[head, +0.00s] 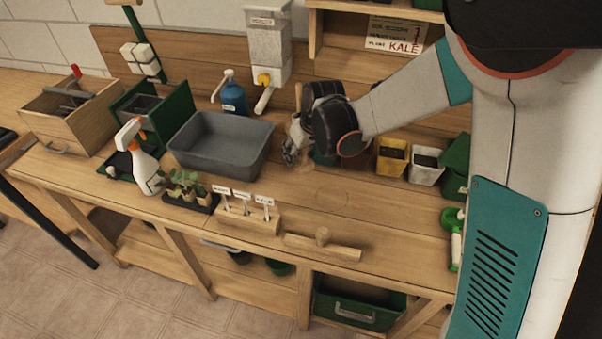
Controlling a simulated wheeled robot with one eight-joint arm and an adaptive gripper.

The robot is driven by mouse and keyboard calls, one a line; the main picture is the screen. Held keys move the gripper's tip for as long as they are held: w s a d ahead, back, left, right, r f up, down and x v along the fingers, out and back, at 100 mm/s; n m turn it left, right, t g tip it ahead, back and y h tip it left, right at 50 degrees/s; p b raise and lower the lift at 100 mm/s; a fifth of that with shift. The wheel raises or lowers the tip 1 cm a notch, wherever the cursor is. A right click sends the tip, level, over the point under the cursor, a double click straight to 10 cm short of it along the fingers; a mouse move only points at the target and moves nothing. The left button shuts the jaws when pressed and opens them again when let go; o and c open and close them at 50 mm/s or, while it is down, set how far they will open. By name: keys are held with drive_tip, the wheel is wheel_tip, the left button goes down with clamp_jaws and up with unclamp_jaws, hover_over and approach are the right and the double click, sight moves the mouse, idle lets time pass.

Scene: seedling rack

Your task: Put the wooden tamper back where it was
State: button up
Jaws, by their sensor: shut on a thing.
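My gripper (292,150) is over the back middle of the bench, to the right of the grey tub. It is shut on a wooden thing that looks like the tamper (298,96). Its pale handle stands up above the fingers, and a pale round part shows low by the fingertips. My fingers and wrist hide most of it, and I cannot tell whether it touches the bench.
A grey tub (221,146) stands left of my gripper. A label block (247,220) and seedling tray (190,201) are in front. Bench between them is clear.

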wheel_tip(320, 180, down, 7)
drive_tip(key=shift+r+b, duration=0.1)
drive_tip(key=shift+b, duration=0.85)
drive_tip(key=shift+r, duration=0.1)
drive_tip(key=o, duration=0.5)
drive_tip(key=shift+f, duration=0.2)
drive_tip(key=o, duration=0.5)
drive_tip(key=shift+c, duration=0.2)
drive_tip(key=shift+r, duration=0.1)
